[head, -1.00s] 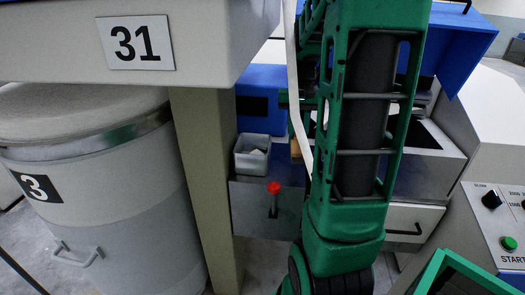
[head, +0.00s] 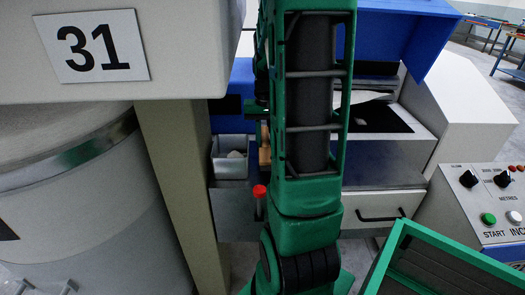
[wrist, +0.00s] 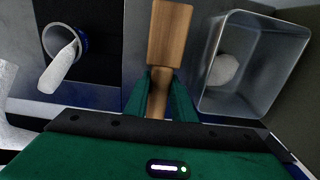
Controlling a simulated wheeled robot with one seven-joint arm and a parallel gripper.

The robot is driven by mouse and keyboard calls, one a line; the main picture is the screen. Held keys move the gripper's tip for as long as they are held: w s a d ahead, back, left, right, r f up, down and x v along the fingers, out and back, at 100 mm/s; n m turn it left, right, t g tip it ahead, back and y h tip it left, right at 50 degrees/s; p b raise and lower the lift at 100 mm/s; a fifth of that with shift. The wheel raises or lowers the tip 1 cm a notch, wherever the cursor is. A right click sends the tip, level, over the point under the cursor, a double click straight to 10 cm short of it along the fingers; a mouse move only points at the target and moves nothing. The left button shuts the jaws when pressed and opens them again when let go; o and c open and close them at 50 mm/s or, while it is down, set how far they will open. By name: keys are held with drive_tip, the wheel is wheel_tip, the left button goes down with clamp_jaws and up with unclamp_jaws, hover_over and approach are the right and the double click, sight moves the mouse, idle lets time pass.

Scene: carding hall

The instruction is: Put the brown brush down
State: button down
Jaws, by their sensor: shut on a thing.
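The brown brush (wrist: 168,35) shows in the wrist view as a wooden block with a narrower handle. My gripper (wrist: 160,95) is shut on that handle, one green finger on each side. In the head view, a small part of the brown brush (head: 264,145) shows beside my green arm, which hides the rest. I cannot tell whether the brush touches the surface under it.
A grey metal tray (wrist: 208,100) with a pale lump stands right of the brush in the wrist view. At left, a white roll (wrist: 62,68) sticks out of a ring-shaped can. In the head view, a red-knobbed lever (head: 259,191) and a control panel (head: 490,205) are near.

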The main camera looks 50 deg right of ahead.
drive_tip(key=shift+f, duration=1.35)
drive_tip(key=c, duration=1.5)
unclamp_jaws()
drive_tip(key=shift+f, duration=0.1)
